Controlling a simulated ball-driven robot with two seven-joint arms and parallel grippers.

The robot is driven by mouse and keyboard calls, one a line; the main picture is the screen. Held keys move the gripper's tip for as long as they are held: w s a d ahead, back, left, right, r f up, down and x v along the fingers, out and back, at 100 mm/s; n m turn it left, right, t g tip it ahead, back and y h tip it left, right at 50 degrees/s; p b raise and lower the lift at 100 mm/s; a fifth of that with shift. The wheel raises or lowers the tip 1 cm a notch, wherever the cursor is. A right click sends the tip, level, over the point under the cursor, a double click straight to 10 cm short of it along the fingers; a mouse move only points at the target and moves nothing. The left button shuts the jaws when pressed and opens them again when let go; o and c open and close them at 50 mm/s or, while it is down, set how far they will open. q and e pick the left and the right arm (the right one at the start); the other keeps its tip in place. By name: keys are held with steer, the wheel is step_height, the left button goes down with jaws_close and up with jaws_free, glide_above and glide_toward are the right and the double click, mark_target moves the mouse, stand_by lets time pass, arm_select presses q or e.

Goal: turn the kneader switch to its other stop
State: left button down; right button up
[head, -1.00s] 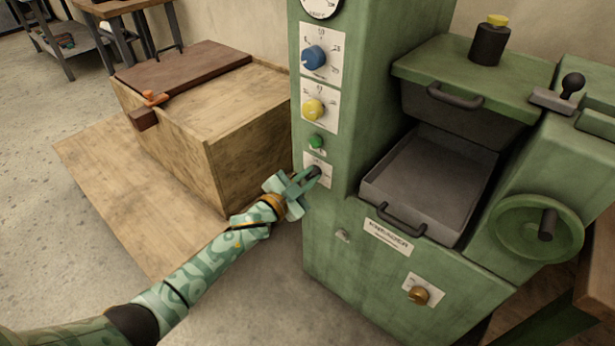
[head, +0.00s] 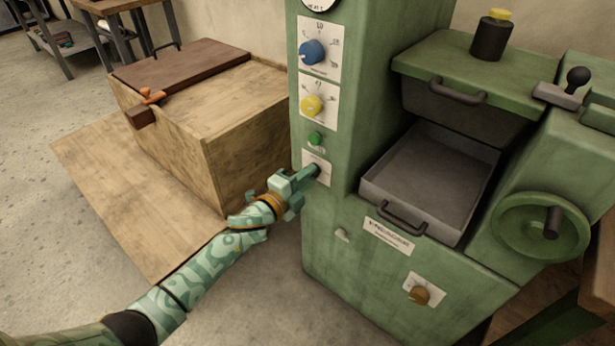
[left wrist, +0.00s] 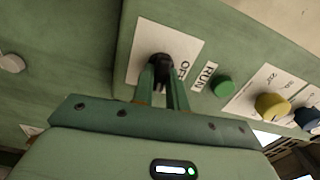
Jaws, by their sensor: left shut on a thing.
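The kneader switch is a small black knob (left wrist: 162,64) on a white plate (head: 313,163) low on the green machine's front column. The plate carries the word OFF beside the knob in the left wrist view. My left gripper (head: 312,173) reaches in from the left, and its green fingers (left wrist: 167,80) are shut on the switch knob. The fingers hide most of the knob in the head view, so I cannot tell which stop it points to. My right gripper is not in view.
A green button (head: 315,138), a yellow knob (head: 312,105) and a blue knob (head: 313,52) sit above the switch. A brown knob (head: 419,295) is lower right. A wooden chest (head: 190,130) stands left of the machine. A grey drawer (head: 430,180) is at the right.

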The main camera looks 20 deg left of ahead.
arm_select(q)
steer(key=shift+f+m, duration=0.15)
steer(key=shift+m, duration=0.35)
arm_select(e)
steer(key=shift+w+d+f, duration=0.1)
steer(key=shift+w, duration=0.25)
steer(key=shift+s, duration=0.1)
arm_select(q)
steer(key=c, duration=1.4)
jaws_free()
steer(key=shift+s, duration=0.15)
